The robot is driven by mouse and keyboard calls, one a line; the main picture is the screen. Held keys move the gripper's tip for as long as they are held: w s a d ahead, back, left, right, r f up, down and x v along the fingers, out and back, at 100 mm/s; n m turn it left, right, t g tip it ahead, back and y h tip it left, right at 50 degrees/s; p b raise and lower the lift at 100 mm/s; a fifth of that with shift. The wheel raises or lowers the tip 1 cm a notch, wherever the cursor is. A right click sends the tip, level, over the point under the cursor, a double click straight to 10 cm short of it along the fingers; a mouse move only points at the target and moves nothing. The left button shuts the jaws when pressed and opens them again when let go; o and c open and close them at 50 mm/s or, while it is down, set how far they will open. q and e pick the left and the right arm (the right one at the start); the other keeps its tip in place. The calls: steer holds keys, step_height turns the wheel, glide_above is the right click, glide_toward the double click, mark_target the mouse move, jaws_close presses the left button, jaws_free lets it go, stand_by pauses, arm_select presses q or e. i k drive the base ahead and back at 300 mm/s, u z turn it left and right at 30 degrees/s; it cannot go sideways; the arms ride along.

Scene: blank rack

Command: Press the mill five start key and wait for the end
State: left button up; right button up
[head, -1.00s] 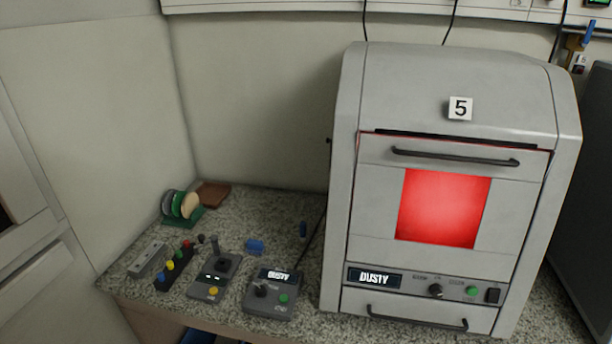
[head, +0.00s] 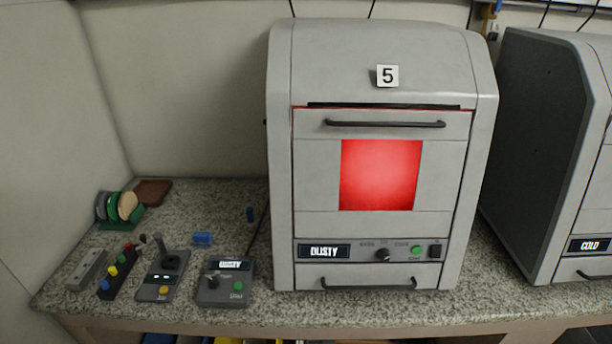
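Mill five (head: 283,200) is a grey cabinet with a "5" plate (head: 387,76) on its upper front. It stands on the speckled counter, right of the picture's middle. Its window (head: 380,175) glows red. Its small display (head: 323,251) reads "DUSTY". To the right of the display are a dark knob (head: 382,255), a green key (head: 416,251) and a black switch (head: 434,251). The labels by them are too small to read surely. The front door with its dark handle (head: 385,124) looks closed. Neither of my grippers is in view.
Left of the mill stand a grey control box (head: 225,283) with a lever and green button, a second lever box (head: 163,275) with a yellow button, and a rack of discs (head: 119,208). Another machine (head: 545,150), display "COLD" (head: 590,245), stands at right. The counter front (head: 380,302) is clear.

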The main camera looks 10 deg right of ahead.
mark_target(416, 250)
steer(key=z, duration=1.25)
